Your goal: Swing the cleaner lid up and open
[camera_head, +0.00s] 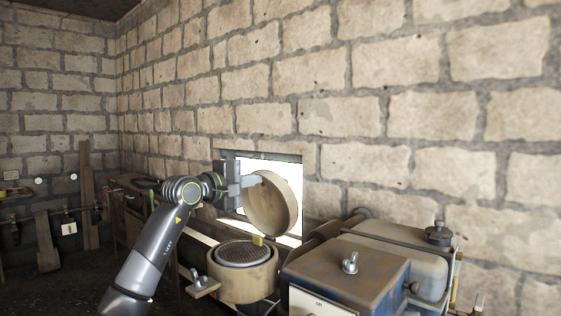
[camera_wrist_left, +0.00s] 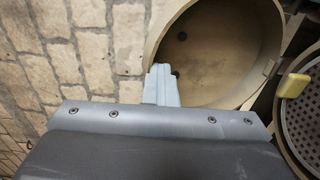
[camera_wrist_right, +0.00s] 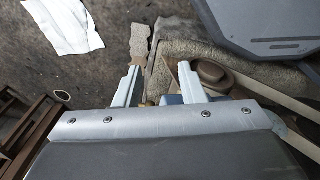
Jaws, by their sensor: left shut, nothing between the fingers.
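The round tan cleaner lid (camera_head: 272,205) stands swung up, nearly upright, above the back of the round cleaner body (camera_head: 243,284). The grey mesh top (camera_head: 243,253) of the body lies uncovered. A small yellow tab (camera_head: 257,241) sits at the body's rear rim. My left gripper (camera_head: 256,181) is shut and empty at the lid's upper left edge. In the left wrist view its closed fingers (camera_wrist_left: 161,84) are at the rim of the lid's hollow inside (camera_wrist_left: 222,45); I cannot tell if they touch. My right gripper (camera_wrist_right: 157,86) shows only in its wrist view, open.
A wing nut on a bracket (camera_head: 201,284) is at the body's left. A rusty blue box (camera_head: 345,272) with another wing nut stands at the right, before a grey tank (camera_head: 400,245). A stone wall rises behind. A white cloth (camera_wrist_right: 62,25) lies on the dark floor.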

